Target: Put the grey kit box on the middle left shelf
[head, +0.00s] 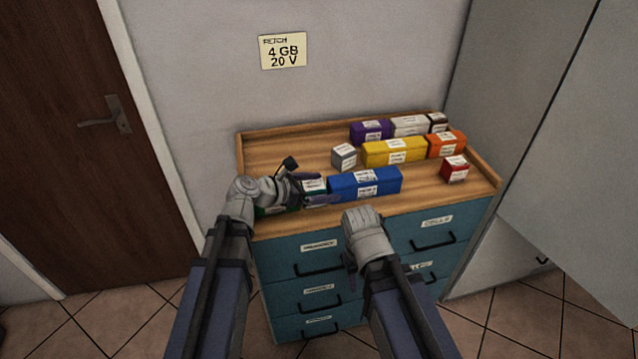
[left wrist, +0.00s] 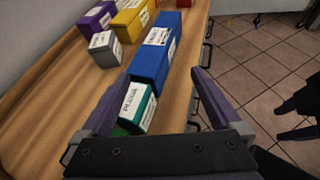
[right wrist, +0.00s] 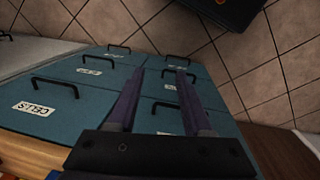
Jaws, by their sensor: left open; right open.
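A small grey box (head: 343,155) with a white label stands on the wooden top of the dresser, left of the yellow box. It also shows in the left wrist view (left wrist: 104,48). My left gripper (head: 320,188) is open, low over the top. Its fingers lie either side of a green box (left wrist: 137,106), with the blue box ahead; the grey box is outside them, beyond the left finger. My right gripper (right wrist: 160,72) is open and empty in front of the teal drawers, pointing down. I see no open shelf.
Blue (head: 364,183), yellow (head: 394,151), purple (head: 370,131), white (head: 410,125), orange (head: 446,144) and red (head: 455,169) boxes stand on the dresser top (head: 285,152). A tall grey panel (head: 585,150) stands at right.

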